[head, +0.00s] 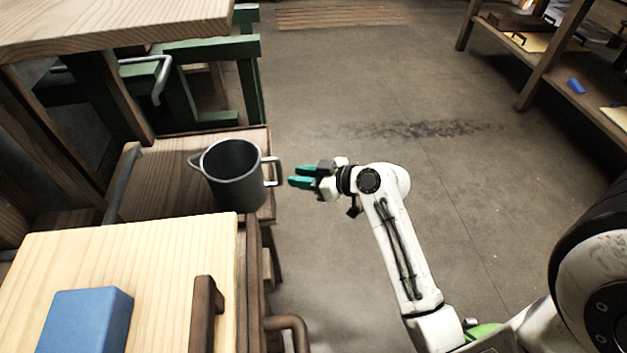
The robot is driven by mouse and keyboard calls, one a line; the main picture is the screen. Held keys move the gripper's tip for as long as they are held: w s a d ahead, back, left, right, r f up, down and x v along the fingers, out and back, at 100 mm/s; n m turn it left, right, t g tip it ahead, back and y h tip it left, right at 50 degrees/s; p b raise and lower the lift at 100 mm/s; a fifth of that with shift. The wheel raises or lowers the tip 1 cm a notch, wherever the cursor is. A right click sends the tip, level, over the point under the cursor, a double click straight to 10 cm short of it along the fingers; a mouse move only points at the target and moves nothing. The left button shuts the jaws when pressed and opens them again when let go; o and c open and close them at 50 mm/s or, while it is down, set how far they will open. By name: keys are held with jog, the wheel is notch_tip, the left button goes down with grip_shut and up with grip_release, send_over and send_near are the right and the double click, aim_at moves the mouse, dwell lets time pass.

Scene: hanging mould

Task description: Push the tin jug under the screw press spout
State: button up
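The tin jug (236,178) is dark grey metal and stands upright on a low wooden shelf (172,170) at left of centre in the head view. Its pouring lip points left and its handle points right. My gripper (300,176), with teal fingers, is just right of the jug's handle, with a small gap visible in the picture. The two fingers lie close together, and I cannot tell whether they are shut; nothing shows between them. A bent grey metal pipe (161,82) shows by a green frame (206,50) behind the jug; I cannot tell whether it is the press spout.
A wooden tabletop (110,22) overhangs at upper left. A pale board (150,265) with a blue block (85,320) lies at lower left. A dark metal bar (124,184) stands left of the jug. Shelves (560,75) stand at upper right. The floor between is clear.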

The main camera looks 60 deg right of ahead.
aim_at(280, 179)
jog(key=b+x, duration=0.1)
jog(key=x, duration=0.6)
jog(key=shift+f+b, duration=0.1)
jog(key=shift+b, duration=0.3)
grip_shut()
